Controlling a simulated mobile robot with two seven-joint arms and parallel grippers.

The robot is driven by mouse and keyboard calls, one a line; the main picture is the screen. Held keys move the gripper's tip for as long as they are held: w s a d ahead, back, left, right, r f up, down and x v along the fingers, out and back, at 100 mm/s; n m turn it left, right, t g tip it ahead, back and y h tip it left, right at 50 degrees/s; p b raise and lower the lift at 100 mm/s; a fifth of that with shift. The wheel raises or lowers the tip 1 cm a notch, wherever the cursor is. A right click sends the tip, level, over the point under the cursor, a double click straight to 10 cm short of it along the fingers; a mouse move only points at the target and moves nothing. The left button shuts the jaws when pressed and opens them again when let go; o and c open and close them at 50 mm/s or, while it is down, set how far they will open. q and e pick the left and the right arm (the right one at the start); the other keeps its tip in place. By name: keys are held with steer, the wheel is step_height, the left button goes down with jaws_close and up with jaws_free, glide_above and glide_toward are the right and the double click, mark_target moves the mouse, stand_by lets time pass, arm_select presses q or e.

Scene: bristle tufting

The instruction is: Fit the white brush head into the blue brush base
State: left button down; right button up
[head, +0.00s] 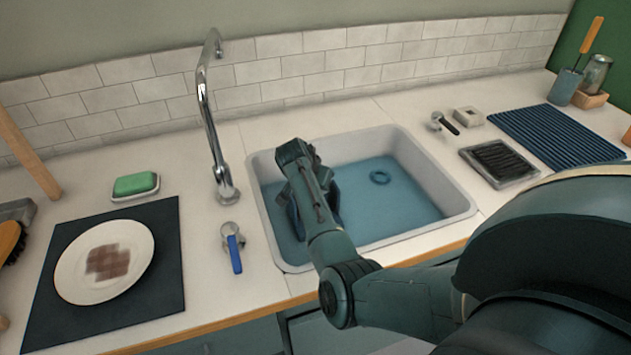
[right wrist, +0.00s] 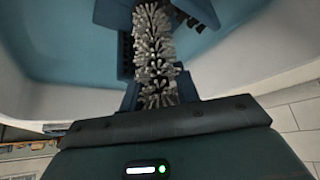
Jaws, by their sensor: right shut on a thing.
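In the right wrist view the white brush head (right wrist: 154,55) is a column of pale tufts between the two dark teal fingers of my right gripper (right wrist: 158,28), which is shut on it. In the head view my right gripper (head: 312,200) is over the left part of the sink. My own arm and wrist hide the brush head there. I cannot pick out the blue brush base for certain in either view. My left gripper is not in view.
A tall chrome tap (head: 207,110) stands behind left. A plate (head: 75,270) on a dark mat and a green sponge (head: 135,184) are left. A blue ribbed mat (head: 560,138) is right.

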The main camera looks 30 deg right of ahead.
steer(key=o, duration=1.1)
arm_select(q)
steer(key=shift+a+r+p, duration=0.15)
steer(key=shift+p, duration=0.35)
arm_select(e)
steer(key=shift+v, duration=6.6)
steer(key=shift+s+f, duration=0.1)
steer(key=shift+s, duration=0.05)
